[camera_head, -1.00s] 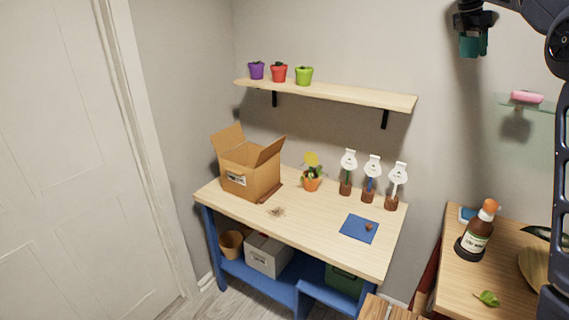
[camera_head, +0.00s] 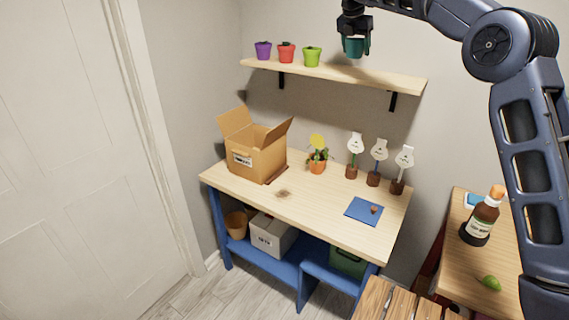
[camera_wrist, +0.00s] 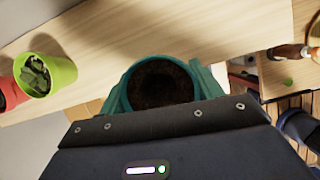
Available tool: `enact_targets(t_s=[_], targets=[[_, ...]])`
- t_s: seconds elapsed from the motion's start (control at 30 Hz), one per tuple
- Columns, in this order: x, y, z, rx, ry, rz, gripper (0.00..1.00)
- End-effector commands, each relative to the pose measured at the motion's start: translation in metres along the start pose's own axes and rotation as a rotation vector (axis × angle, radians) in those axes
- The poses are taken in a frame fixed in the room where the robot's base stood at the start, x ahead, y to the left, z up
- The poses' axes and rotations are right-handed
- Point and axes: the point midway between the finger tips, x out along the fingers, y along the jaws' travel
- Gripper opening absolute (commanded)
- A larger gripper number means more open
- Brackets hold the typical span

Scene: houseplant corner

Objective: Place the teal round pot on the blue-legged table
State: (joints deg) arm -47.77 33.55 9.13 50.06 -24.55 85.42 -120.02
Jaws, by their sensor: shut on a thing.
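My gripper (camera_head: 354,40) is shut on the teal round pot (camera_head: 353,47) and holds it high, near the wall shelf. In the wrist view the teal pot (camera_wrist: 158,86) shows from above, with dark soil inside and no plant visible. The blue-legged table (camera_head: 318,215) stands below the shelf, with a light wood top. I cannot tell from the head view whether the pot is touching the shelf; it appears in front of or above it.
The wall shelf (camera_head: 360,78) holds purple (camera_head: 263,50), red (camera_head: 286,53) and green (camera_head: 312,57) pots. On the table are an open cardboard box (camera_head: 255,150), an orange flowerpot (camera_head: 317,166), several labelled stakes and a blue mat (camera_head: 363,211). The table's front middle is mostly clear.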

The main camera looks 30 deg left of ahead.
Motion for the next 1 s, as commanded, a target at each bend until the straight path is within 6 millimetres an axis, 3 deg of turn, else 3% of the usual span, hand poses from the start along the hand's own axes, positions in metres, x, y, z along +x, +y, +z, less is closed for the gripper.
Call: enact_targets(t_s=[0.1,0.3,0.7,1.0], targets=[[0.003,0.04,-0.035,-0.082,0.0,0.033,0.4],[0.027,0.088,-0.091,-0.168,0.001,0.066,0.4],[0.157,0.124,-0.196,-0.134,0.001,0.048,0.4],[0.24,0.132,-0.275,-0.103,0.0,0.039,0.4]])
